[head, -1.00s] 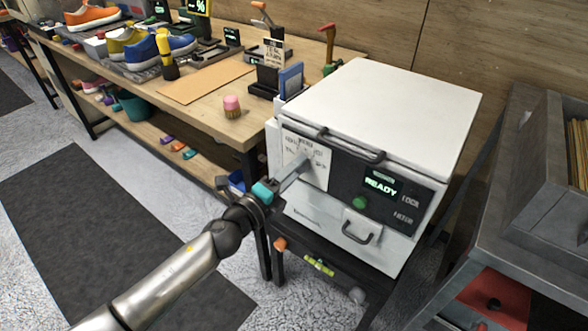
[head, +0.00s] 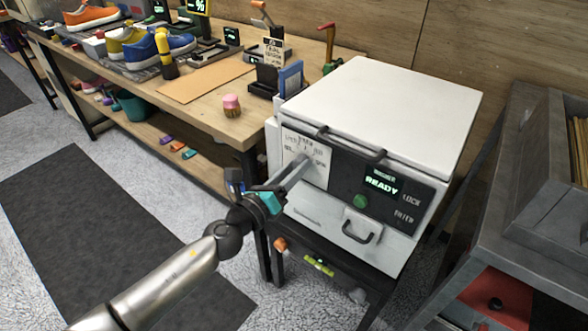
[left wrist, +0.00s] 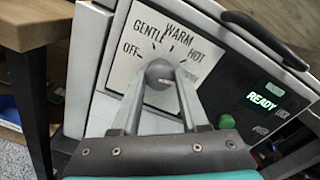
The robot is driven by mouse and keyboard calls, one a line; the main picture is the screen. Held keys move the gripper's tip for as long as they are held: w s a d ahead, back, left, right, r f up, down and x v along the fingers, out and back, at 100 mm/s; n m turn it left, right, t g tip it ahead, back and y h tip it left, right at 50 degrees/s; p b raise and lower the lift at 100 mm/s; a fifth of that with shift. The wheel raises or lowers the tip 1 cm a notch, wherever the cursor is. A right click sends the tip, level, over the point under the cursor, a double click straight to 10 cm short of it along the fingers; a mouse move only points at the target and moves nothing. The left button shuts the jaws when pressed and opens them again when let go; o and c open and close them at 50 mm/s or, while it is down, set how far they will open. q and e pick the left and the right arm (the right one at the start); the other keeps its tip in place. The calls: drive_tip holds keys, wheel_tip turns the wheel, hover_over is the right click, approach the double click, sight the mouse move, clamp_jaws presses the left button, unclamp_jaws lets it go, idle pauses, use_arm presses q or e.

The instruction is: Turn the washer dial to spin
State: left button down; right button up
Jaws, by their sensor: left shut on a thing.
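The white washer (head: 385,110) stands at the end of the bench, its lid down and its display (head: 383,187) reading READY. Its dial (left wrist: 160,74) is a grey knob on a white label plate (head: 305,160); the plate reads OFF, GENTLE, WARM and HOT in the left wrist view, with a further word partly hidden behind a finger. My left gripper (left wrist: 160,78) is shut on the dial, one finger on either side of it. The dial's pointer direction is hard to make out. My right gripper is not in view.
A green button (head: 360,201) sits right of the dial, above a drawer handle (head: 358,234). The wooden bench (head: 215,115) with sneakers and tools stands at left. A grey metal cabinet (head: 500,170) stands at right.

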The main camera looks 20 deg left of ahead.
use_arm(q)
drive_tip(key=shift+m, duration=0.3)
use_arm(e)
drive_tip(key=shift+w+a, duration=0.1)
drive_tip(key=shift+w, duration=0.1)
use_arm(q)
drive_tip(key=shift+c, duration=2.1)
unclamp_jaws()
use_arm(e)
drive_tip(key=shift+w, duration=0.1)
use_arm(q)
drive_tip(key=shift+s, duration=0.1)
drive_tip(key=b+v, duration=0.4)
drive_tip(key=v, duration=1.1)
drive_tip(key=shift+b, duration=0.3)
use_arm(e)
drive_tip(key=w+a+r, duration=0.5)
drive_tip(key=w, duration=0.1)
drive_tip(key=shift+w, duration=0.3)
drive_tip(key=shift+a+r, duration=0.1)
